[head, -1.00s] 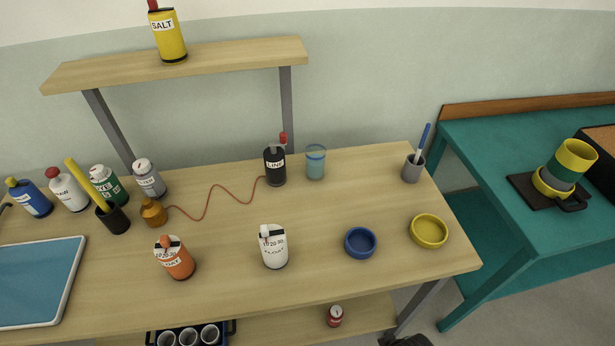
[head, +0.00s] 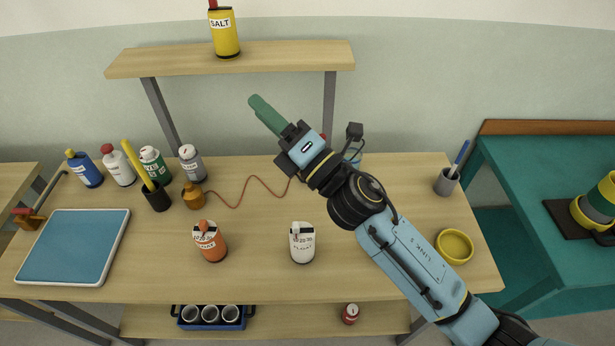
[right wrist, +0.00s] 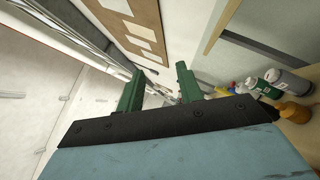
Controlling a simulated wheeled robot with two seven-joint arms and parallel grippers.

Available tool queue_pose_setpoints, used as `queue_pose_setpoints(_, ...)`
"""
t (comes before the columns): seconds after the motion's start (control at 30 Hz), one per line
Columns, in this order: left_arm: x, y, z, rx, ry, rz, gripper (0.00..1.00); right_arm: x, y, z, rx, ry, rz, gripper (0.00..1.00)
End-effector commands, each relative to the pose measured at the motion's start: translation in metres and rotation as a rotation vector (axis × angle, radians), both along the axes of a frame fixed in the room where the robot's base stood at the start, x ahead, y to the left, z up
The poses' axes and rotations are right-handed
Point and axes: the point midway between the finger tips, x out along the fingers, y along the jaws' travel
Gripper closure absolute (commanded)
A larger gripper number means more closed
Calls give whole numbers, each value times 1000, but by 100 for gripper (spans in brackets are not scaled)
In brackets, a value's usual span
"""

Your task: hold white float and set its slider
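The white float (head: 302,246) stands upright on the wooden table, right of the orange float (head: 210,243). A scale with numbers and a small slider (head: 296,229) show near its top; the slider's exact setting is too small to read. My right gripper (head: 260,108) is raised above the back of the table, far up and left of the white float and apart from it. In the right wrist view its two green fingers (right wrist: 160,75) are spread with nothing between them. My left gripper is not in view.
My right arm hides the blue dish and most of the black bottle. A yellow dish (head: 454,246) and a pen cup (head: 447,182) stand at right. A shelf (head: 280,58) holds a salt can (head: 224,33). A blue tray (head: 66,247) lies at left. The table before the floats is clear.

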Motion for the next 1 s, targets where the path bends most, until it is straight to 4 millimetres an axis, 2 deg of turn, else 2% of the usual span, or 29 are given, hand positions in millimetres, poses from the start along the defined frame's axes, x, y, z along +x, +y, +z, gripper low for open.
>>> queue_pose_setpoints(0.03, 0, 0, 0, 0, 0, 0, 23, -9, 26, 7, -124, -166, 85, 64)
queue_pose_setpoints(0.13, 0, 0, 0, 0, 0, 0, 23, -36, 68, -2, -372, -486, 266, 64)
queue_pose_setpoints(0.2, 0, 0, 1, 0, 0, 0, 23, -52, 85, -21, -548, -701, 402, 64)
queue_pose_setpoints(0.3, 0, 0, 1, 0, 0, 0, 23, -65, 90, -60, -798, -985, 617, 64)
queue_pose_setpoints(0.37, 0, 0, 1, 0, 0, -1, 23, -65, 80, -85, -944, -1132, 760, 64)
queue_pose_setpoints(0.43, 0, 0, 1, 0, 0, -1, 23, -59, 58, -111, -1102, -1269, 931, 64)
queue_pose_setpoints(0.5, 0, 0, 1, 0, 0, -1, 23, -48, 31, -129, -1240, -1368, 1096, 64)
queue_pose_setpoints(0.57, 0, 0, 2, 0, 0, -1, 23, -38, 6, -139, -1336, -1420, 1227, 64)
queue_pose_setpoints(0.6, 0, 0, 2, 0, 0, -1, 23, -31, -9, -142, -1390, -1441, 1306, 64)
queue_pose_setpoints(0.73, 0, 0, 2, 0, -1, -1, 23, -15, -46, -145, -1500, -1466, 1488, 64)
queue_pose_setpoints(0.87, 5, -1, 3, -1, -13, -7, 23, -10, -61, -144, -1538, -1466, 1564, 64)
queue_pose_setpoints(1.0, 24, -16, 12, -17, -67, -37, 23, -10, -62, -145, -1538, -1466, 1572, 64)
